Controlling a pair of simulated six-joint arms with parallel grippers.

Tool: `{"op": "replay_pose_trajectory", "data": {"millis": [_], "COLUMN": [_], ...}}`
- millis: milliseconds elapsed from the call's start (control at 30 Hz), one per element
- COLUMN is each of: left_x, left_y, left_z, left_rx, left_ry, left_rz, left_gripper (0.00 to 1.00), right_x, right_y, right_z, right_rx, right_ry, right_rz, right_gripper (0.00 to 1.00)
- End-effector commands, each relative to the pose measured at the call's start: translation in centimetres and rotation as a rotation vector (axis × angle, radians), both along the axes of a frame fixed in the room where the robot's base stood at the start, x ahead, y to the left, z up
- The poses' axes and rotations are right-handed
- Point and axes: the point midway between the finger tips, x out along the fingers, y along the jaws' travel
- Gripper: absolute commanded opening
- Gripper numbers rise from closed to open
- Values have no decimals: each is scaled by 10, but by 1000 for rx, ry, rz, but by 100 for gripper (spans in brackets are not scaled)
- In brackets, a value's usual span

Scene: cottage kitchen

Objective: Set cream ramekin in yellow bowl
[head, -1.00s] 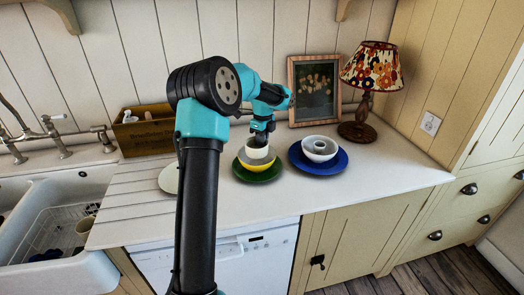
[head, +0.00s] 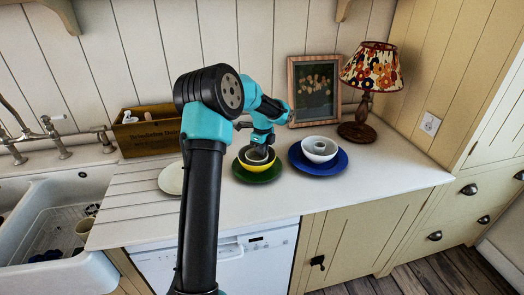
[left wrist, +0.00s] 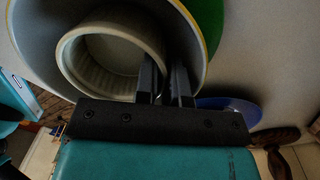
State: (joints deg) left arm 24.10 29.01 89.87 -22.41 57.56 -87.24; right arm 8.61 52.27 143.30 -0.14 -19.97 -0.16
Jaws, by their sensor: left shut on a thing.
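The cream ramekin (left wrist: 106,62) is inside the yellow bowl (head: 258,169), low within its rim. In the left wrist view the bowl's pale inside and yellow rim surround the ramekin. My left gripper (left wrist: 168,84) is shut on the ramekin's wall, one finger on each side. In the head view my left gripper (head: 258,150) points down into the bowl and partly hides the ramekin. Whether the ramekin touches the bowl's bottom I cannot tell. My right gripper is not in view.
The bowl stands on a green plate (head: 257,180). To its right a white bowl (head: 320,152) stands on a blue plate (head: 343,162). A pale plate (head: 171,181) lies to the left. A picture frame (head: 291,89), lamp (head: 367,82) and wooden box (head: 150,138) stand behind.

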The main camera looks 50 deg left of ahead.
Motion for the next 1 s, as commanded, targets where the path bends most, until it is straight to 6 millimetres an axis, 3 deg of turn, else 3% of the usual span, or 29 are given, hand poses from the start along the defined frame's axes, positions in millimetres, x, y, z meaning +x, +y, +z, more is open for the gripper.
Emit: {"op": "replay_pose_trajectory", "data": {"millis": [233, 267, 367, 667, 867, 1000], "left_x": [0, 0, 0, 0, 1, 2], "left_y": [0, 0, 0, 0, 0, 0], "left_z": [-6, -6, -6, -4, 12, 35], "left_rx": [0, 0, 0, 0, 2, 2], "left_ry": [1, 1, 0, 0, -2, -4], "left_rz": [0, 0, 0, 0, 1, -1], "left_gripper": [0, 11, 21, 21, 21, 21], "right_x": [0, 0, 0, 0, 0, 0], "right_y": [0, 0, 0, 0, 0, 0], "right_z": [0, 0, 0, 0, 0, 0], "right_rx": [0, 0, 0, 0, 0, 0], "right_ry": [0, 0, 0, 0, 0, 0], "right_rz": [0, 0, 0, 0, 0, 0], "right_gripper": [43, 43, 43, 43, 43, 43]}}
